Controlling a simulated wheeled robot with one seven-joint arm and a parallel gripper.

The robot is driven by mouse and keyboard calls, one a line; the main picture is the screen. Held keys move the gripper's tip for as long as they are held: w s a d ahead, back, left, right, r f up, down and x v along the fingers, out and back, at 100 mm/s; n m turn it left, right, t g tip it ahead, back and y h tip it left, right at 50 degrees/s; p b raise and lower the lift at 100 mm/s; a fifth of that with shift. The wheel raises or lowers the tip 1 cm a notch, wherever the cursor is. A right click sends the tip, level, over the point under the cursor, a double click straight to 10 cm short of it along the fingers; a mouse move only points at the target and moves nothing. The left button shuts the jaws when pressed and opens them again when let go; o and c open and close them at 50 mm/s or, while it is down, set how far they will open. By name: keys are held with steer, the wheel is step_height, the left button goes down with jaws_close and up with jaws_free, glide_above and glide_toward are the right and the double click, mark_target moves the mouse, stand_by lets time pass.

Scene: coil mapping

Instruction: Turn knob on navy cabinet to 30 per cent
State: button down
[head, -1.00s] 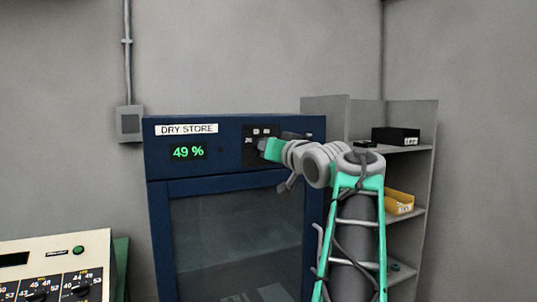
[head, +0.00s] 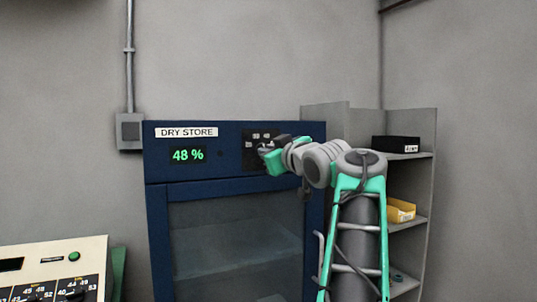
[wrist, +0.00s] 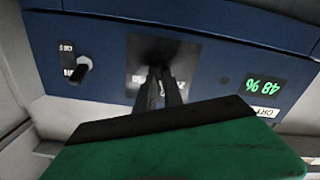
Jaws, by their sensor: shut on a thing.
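The navy cabinet (head: 160,220) stands against the wall, with a "DRY STORE" label and a green display (head: 188,155) reading 48 %. The display shows upside down in the wrist view (wrist: 264,89). A black dial plate (head: 250,150) sits right of the display. My gripper (head: 264,150) is at this plate; in the wrist view its dark fingers (wrist: 160,85) are shut at the plate's middle. The knob between them is mostly hidden and dark, so its pointer angle cannot be read.
A second black switch (wrist: 80,70) with small labels is on the cabinet panel in the wrist view. A cream control panel (head: 80,248) is at lower left.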

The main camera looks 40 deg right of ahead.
stand_by(0.4)
steer(key=c, duration=1.5)
jaws_free()
steer(key=shift+o, duration=0.2)
steer(key=v, duration=0.7)
steer(key=shift+s+b, duration=0.35)
steer(key=shift+s, duration=0.05)
steer(key=shift+a, duration=0.15)
